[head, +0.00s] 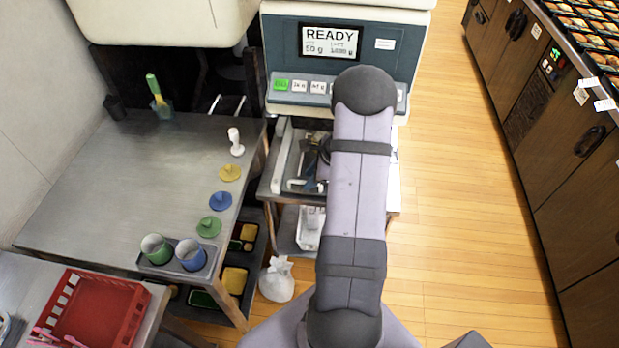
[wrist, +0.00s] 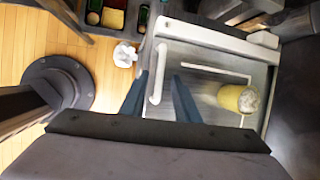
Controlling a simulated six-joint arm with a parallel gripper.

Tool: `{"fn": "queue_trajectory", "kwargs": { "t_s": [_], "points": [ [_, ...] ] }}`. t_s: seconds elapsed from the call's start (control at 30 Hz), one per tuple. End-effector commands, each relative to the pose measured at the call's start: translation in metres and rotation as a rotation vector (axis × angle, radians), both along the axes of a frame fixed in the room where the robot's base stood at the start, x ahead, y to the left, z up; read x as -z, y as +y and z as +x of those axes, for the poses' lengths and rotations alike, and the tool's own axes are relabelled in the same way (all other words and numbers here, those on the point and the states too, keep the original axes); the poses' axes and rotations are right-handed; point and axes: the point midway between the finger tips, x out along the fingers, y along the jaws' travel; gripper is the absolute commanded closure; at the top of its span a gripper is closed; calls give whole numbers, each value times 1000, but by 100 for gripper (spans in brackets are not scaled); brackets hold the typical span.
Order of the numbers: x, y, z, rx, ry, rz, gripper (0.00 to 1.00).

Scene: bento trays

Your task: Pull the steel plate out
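The steel plate (wrist: 208,92) is a flat grey sheet below the machine in the wrist view. Part of it shows in the head view (head: 292,165), left of my arm, which hides the rest. A pale bar handle (wrist: 157,72) stands at the plate's near side. My gripper (wrist: 161,76) is open, with one blue-grey finger on each side of the handle. The fingers look apart from the bar; whether either touches it I cannot tell. In the head view my gripper (head: 309,178) is partly hidden by my arm.
A yellow cup (wrist: 238,98) with pale contents is at the plate's far part. The dispensing machine (head: 335,50) reads READY above. A steel table (head: 120,190) with cups and coloured lids stands left. A white bag (head: 277,280) lies on the floor. Open floor (head: 460,200) is at right.

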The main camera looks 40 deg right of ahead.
Motion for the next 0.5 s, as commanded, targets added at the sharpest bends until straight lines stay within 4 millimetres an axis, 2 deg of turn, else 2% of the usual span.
{"fn": "queue_trajectory", "kwargs": {
  "t_s": [0.17, 0.43, 0.47, 0.5],
  "points": [
    [9, 2, 4, -2, 1, 1, 71],
    [10, 2, 4, -1, 1, 0, 71],
    [9, 2, 4, -1, 1, 0, 76],
    [10, 2, 4, -1, 1, 0, 86]
  ]
}}
